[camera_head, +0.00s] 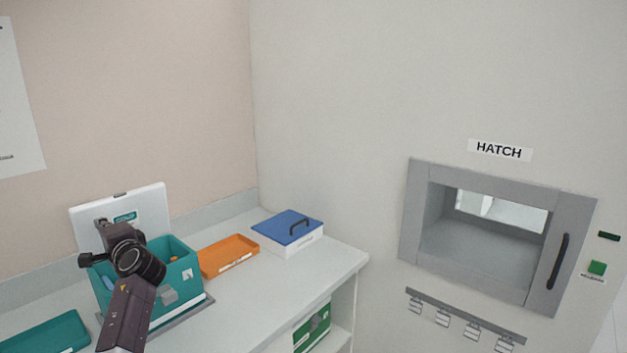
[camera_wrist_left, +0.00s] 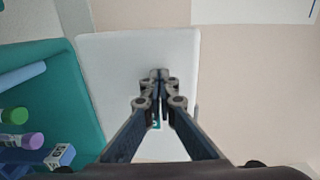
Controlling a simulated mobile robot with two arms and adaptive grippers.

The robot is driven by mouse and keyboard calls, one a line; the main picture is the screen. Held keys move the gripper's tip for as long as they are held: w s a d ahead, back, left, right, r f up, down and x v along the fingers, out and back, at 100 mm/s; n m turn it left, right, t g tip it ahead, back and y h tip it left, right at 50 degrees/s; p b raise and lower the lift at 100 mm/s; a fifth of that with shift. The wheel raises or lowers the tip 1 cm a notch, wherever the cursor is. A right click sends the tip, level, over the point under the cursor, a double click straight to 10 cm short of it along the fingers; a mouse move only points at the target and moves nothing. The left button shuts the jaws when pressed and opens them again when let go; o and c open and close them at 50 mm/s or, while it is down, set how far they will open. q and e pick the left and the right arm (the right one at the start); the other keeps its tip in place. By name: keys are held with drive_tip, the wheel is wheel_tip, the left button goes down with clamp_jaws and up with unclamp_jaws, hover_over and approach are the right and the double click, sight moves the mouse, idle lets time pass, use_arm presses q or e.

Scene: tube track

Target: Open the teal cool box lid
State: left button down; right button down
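The teal cool box (camera_head: 176,277) stands on the counter at the left. Its white lid (camera_head: 150,205) is up, standing steeply at the back of the box, so the inside shows. In the left wrist view the lid (camera_wrist_left: 105,75) fills the middle, and the teal box wall (camera_wrist_left: 78,82) is at the left. My left gripper (camera_head: 101,224) is in front of the lid's inner face, above the box. In the wrist view its fingertips (camera_wrist_left: 159,73) meet, with nothing visible between them. Whether they touch the lid is unclear. My right gripper is not in view.
Tubes with green (camera_wrist_left: 14,116) and purple (camera_wrist_left: 32,141) caps lie in the box. An orange tray (camera_head: 228,256) and a white box with a blue lid (camera_head: 287,227) stand to its right. A teal tray (camera_head: 45,335) is at front left. A wall hatch (camera_head: 480,245) is farther right.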

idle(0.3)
use_arm(q)
drive_tip(key=shift+b+x, duration=1.1)
drive_tip(key=shift+x, duration=0.35)
drive_tip(key=shift+r, duration=0.25)
drive_tip(key=p+v, duration=0.6)
drive_tip(key=v, duration=0.5)
drive_tip(key=shift+f, duration=0.15)
